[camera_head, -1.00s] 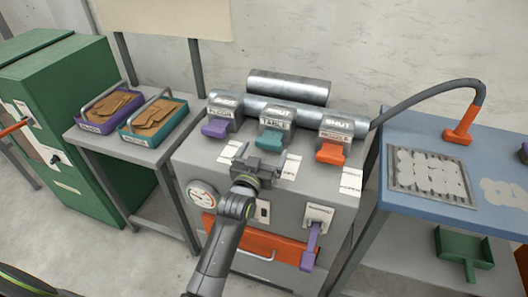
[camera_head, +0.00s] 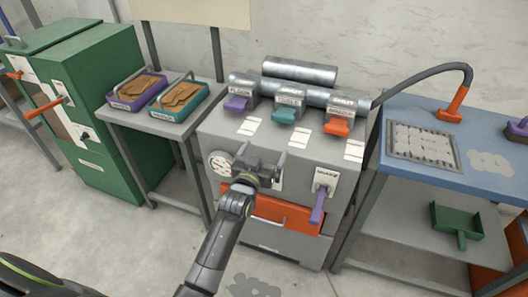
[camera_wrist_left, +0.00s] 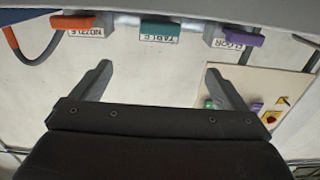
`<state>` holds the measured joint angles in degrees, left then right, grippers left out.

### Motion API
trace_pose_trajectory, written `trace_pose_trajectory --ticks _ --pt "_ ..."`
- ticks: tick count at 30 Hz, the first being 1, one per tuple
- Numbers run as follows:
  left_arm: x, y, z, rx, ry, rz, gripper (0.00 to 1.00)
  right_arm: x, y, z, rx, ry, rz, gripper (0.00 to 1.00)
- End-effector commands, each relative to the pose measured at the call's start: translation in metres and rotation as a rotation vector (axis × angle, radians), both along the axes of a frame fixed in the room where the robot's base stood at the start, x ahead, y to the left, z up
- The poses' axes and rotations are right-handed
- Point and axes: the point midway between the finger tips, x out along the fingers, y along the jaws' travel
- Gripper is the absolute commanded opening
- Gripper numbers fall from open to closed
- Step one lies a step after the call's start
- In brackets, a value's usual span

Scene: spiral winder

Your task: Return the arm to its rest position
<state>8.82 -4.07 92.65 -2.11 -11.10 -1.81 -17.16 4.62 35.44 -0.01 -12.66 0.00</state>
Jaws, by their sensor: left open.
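My left gripper (camera_head: 262,166) is in front of the grey machine (camera_head: 330,153), near its upper front edge in the head view. Its two fingers stand apart with nothing between them. In the left wrist view its fingers (camera_wrist_left: 158,82) are spread and empty. Below the pipe on the machine are a purple lever (camera_head: 237,103), a teal lever (camera_head: 285,116) and an orange lever (camera_head: 337,126). They show along the top of the left wrist view. My right gripper is not seen.
A purple tray (camera_head: 136,103) and a teal tray (camera_head: 180,114) with brown contents stand on a side table to the left. A purple handle (camera_head: 318,206) hangs on the machine's front. A blue table (camera_head: 480,155) with an orange hose nozzle (camera_head: 454,104) is at right. Floor is open at lower left.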

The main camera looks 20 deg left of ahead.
Motion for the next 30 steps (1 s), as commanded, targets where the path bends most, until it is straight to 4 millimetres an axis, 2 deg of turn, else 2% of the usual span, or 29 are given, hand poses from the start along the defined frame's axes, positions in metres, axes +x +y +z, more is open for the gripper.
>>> trace_pose_trajectory --ticks 3,8,11,14,18,20,21,23,24,26,27,29,30 --pt "0.0 0.0 0.0 0.0 0.0 0.0 0.95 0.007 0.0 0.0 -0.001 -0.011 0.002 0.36" --pt "-0.001 0.001 -0.007 0.002 0.014 0.001 0.95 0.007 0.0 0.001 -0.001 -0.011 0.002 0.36" --pt "-0.007 0.005 -0.036 0.008 0.077 0.004 0.95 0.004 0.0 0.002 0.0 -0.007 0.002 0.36" --pt "-0.023 0.013 -0.093 0.017 0.195 0.01 0.95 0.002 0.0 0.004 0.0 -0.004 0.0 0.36" --pt "-0.068 0.029 -0.189 0.032 0.405 0.023 0.95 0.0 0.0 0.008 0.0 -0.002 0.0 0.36" --pt "-0.093 0.037 -0.228 0.036 0.494 0.03 0.95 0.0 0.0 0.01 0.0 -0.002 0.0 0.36" --pt "-0.112 0.041 -0.252 0.04 0.554 0.034 0.95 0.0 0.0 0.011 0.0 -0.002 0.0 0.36" --pt "-0.141 0.049 -0.287 0.043 0.641 0.042 0.95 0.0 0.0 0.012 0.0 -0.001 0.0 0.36" --pt "-0.163 0.054 -0.309 0.047 0.698 0.047 0.95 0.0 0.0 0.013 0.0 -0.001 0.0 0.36" --pt "-0.197 0.062 -0.339 0.05 0.784 0.055 0.95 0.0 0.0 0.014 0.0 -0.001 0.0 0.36" --pt "-0.222 0.067 -0.358 0.052 0.84 0.06 0.95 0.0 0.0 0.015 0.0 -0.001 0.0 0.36" --pt "-0.259 0.074 -0.384 0.054 0.924 0.069 0.95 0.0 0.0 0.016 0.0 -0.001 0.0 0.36" --pt "-0.286 0.079 -0.399 0.056 0.979 0.075 0.95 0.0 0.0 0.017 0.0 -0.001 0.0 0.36"
